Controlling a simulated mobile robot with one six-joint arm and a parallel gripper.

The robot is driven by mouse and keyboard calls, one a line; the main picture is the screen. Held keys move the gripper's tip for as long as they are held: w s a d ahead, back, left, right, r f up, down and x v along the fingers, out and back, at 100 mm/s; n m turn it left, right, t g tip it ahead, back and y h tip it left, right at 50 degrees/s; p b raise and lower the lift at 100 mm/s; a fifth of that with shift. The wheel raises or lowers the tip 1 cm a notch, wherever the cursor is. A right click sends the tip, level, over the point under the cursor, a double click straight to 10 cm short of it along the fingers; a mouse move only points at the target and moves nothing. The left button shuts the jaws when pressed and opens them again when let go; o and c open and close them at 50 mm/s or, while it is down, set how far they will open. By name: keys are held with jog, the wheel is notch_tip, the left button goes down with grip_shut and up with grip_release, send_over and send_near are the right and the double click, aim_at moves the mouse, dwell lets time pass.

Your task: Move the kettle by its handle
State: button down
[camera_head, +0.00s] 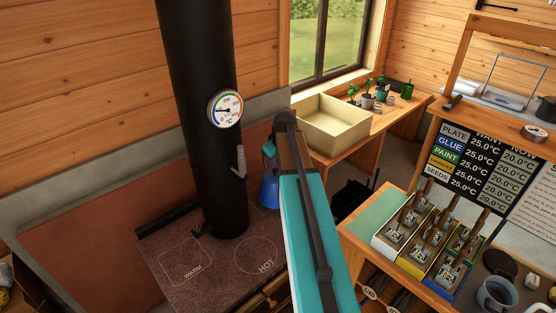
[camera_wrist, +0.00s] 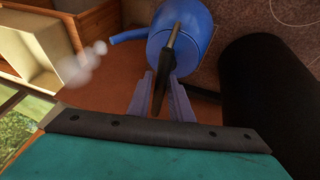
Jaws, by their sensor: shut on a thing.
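The blue kettle (camera_head: 269,192) shows in the head view at the back right of the stove top (camera_head: 208,272), partly hidden behind my arm. In the wrist view the kettle (camera_wrist: 192,30) is at the top middle, with its spout (camera_wrist: 128,37) pointing left and pale steam beside it. Its dark handle (camera_wrist: 169,58) runs down between the two fingers of my gripper (camera_wrist: 162,88), which is shut on it. I cannot tell whether the kettle's base touches the stove.
A black stovepipe (camera_head: 203,120) with a dial thermometer (camera_head: 225,109) rises left of the kettle. The stove has outlined WARM and HOT areas, both bare. A cream box (camera_head: 333,128) and small potted plants stand on the window bench. A workbench with coloured bins is at right.

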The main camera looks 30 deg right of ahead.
aim_at(275, 169)
jog(key=shift+f+p, duration=0.85)
jog(key=shift+f, duration=0.85)
jog(key=c, duration=2)
grip_release()
jog(key=shift+f, duration=0.2)
jog(key=o, duration=0.4)
jog(key=shift+r, duration=0.1)
jog(key=shift+s+r, duration=0.1)
jog(key=shift+r, duration=0.05)
jog(key=shift+b+v, duration=1.5)
jog(key=shift+v, duration=4.4)
